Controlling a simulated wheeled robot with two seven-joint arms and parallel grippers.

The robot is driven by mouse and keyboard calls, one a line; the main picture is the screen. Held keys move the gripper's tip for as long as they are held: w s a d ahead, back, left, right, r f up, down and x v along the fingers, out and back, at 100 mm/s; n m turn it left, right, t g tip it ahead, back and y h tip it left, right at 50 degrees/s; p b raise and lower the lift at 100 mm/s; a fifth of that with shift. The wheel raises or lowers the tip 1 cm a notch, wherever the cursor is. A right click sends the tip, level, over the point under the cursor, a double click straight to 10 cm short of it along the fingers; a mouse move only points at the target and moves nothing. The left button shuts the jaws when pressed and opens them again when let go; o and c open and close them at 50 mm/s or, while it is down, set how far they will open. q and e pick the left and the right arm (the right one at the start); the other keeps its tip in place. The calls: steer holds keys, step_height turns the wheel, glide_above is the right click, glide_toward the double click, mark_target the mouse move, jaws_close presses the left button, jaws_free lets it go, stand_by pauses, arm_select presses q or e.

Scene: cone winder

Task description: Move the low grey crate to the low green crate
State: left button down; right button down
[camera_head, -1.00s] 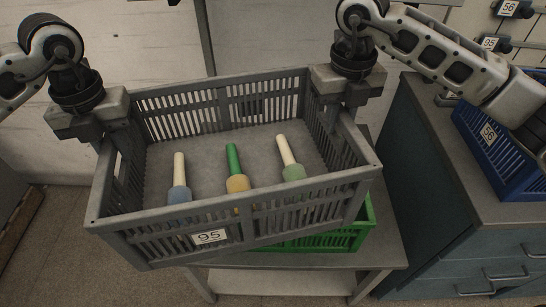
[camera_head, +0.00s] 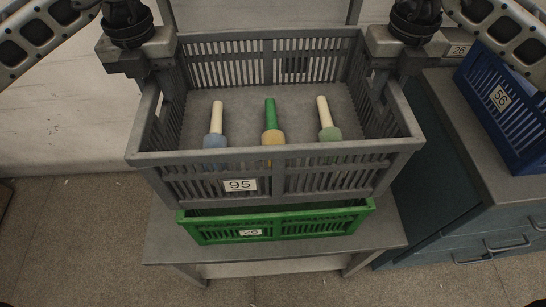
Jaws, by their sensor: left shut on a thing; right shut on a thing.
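The low grey crate (camera_head: 330,157), labelled 95, is held up in front of me with several cone-topped bobbins inside: one blue-and-white (camera_head: 216,125), one green-and-yellow (camera_head: 271,120), one pale green-and-white (camera_head: 328,120). The low green crate (camera_head: 300,229), labelled 26, stands on a grey table. The grey crate hides most of it, and I cannot tell whether they touch. My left gripper (camera_head: 158,72) is shut on the grey crate's left wall. My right gripper (camera_head: 385,68) is shut on its right wall.
The grey table (camera_head: 375,235) has bare top around the green crate. A blue-grey cabinet (camera_head: 455,190) with drawers stands close on the right. A blue crate (camera_head: 505,105), labelled 56, is on it. A pale wall is behind; floor is clear at left.

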mark_target(163, 101)
arm_select(q)
steer(key=shift+r, duration=0.2)
arm_select(e)
steer(key=shift+r, duration=0.15)
arm_select(q)
steer(key=shift+w+f, duration=0.1)
steer(key=shift+f, duration=0.05)
